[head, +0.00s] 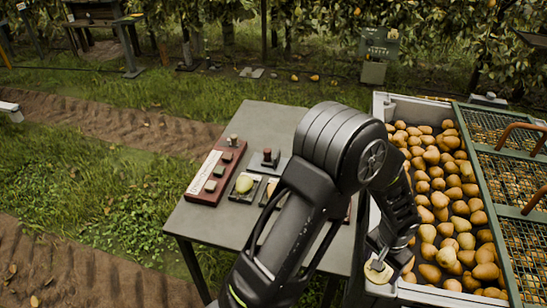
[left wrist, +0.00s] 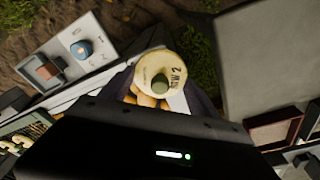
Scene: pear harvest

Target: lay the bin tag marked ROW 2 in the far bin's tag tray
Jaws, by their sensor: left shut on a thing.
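My left gripper (head: 383,255) is at the near left corner of the pear bin (head: 384,103), beside the table's right edge. It is shut on the ROW 2 tag (left wrist: 157,70), a round cream disc with an olive knob in the middle. In the left wrist view the disc faces the camera and its ROW 2 lettering is readable. In the head view only a pale part of the tag (head: 378,271) shows under the fingers. Pears show just past the disc in the left wrist view. I cannot make out a tag tray for certain. My right gripper is not in view.
A green-framed mesh cover (head: 489,155) lies over the bin's right side. My arm hides the table's right part.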

